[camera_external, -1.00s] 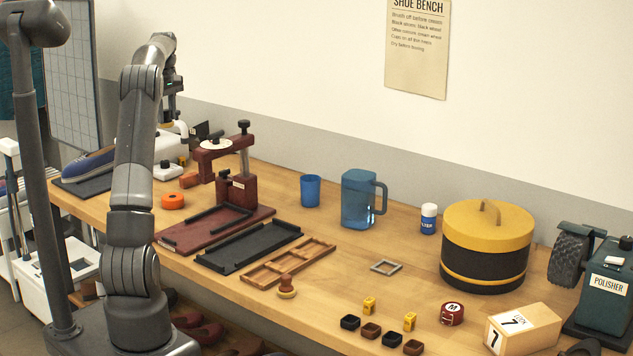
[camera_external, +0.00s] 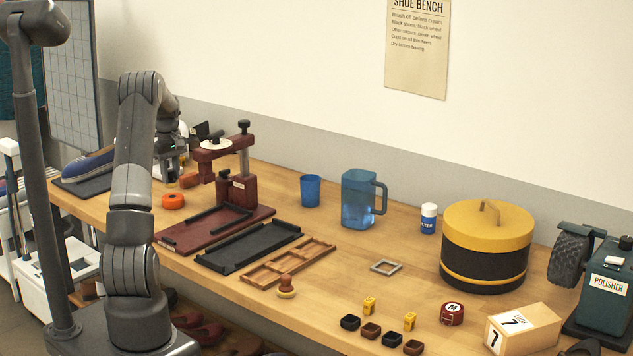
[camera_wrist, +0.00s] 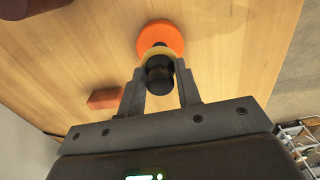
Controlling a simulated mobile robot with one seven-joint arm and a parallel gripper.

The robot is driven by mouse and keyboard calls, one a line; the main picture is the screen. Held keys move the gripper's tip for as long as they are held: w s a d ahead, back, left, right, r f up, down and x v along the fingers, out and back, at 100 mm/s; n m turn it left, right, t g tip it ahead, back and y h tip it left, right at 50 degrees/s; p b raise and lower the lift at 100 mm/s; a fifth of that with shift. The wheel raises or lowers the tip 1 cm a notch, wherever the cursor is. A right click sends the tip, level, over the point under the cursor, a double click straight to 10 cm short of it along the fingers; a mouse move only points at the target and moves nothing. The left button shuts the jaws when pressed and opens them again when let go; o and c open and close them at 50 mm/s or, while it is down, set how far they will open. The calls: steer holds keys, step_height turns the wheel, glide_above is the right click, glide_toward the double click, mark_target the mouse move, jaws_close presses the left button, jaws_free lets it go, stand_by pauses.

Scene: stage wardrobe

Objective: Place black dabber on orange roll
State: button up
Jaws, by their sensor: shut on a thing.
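The orange roll (camera_external: 173,201) lies flat on the bench at the left, in front of the arm's end. My gripper (camera_external: 168,174) is low over the bench just behind and above it. In the wrist view, my gripper (camera_wrist: 160,80) is shut on the black dabber (camera_wrist: 159,70), with a finger on each side. The dabber's pale yellowish pad end points toward the orange roll (camera_wrist: 172,32) and overlaps its near edge in the picture. I cannot tell whether they touch. The dabber is not clear in the external view.
An orange-brown block (camera_wrist: 104,98) lies beside the gripper; the dark red press (camera_external: 238,188) stands right of the roll. A blue shoe (camera_external: 90,165) is on a dark mat at the left. The black tray (camera_external: 248,247) and wooden rack (camera_external: 290,262) lie further right.

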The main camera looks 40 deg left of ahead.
mark_target(171, 178)
steer(key=shift+f, duration=1.7)
steer(key=o, duration=1)
steer(key=shift+f, duration=0.15)
steer(key=shift+c, duration=0.2)
step_height(171, 178, up, 12)
steer(key=shift+r, duration=0.2)
